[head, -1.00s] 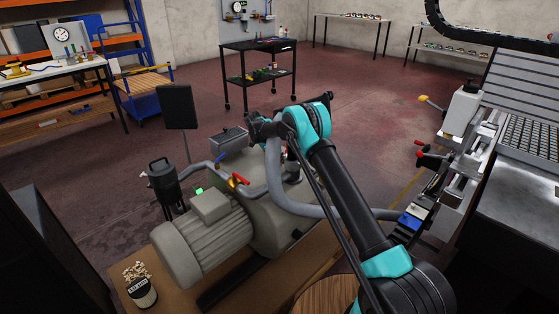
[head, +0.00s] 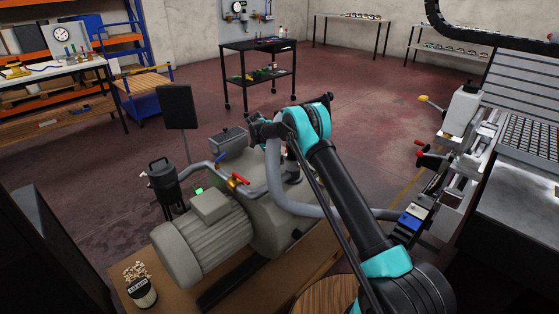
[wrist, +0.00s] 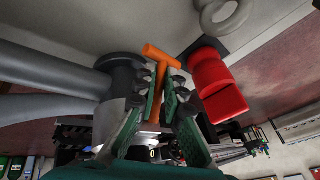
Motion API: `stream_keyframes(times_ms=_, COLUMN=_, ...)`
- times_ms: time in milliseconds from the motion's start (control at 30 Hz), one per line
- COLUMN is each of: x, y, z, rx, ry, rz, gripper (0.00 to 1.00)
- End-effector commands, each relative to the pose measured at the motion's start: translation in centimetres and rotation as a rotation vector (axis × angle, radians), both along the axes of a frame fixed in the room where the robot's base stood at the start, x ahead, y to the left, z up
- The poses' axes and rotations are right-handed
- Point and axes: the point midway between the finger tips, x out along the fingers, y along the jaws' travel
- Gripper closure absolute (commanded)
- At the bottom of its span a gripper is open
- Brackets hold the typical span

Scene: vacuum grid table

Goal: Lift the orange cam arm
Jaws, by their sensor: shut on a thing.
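The orange cam arm (wrist: 160,53) shows in the wrist view as a T-shaped piece with a crossbar at its top. The stem of the cam arm lies between the green-padded fingers of my gripper (wrist: 157,85), which are shut on it. A dark round fitting with a grey hose sits just left of the cam arm. In the head view my arm blocks the sight of the cam arm and the fingertips.
A red part (wrist: 215,85) stands close to the right of my gripper. The grey pump (head: 205,235) with its hose (head: 278,185) lies beside my arm in the head view. A vacuum grid table (head: 490,250) is at the right.

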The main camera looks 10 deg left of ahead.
Motion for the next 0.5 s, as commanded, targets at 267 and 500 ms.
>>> stream_keyframes(times_ms=267, x=0.01, y=0.10, z=0.20, rx=0.036, ry=-0.028, rz=0.000, gripper=1.00)
stream_keyframes(times_ms=500, x=0.20, y=0.36, z=0.66, rx=0.147, ry=-0.115, rz=0.000, gripper=1.00)
